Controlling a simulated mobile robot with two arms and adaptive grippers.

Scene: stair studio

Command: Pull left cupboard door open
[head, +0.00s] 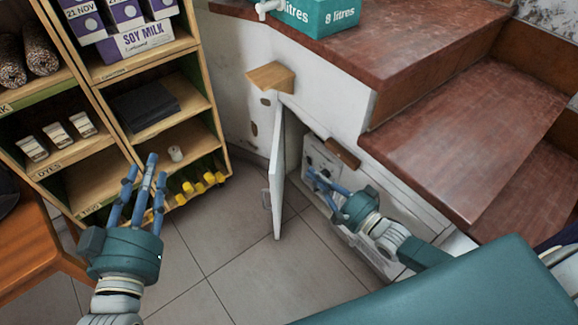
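The left cupboard door (278,180) is a narrow white panel under the stair block. My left gripper (143,172) is open and empty, fingers upward, in front of the shelf and well left of the door.
A wooden shelf (180,133) with cartons, jars and yellow-capped bottles stands at left. Reddish-brown stairs (460,125) rise at right, with a teal box (320,15) on top. A wooden block (271,76) juts above the door. The tiled floor (235,265) before the door is clear.

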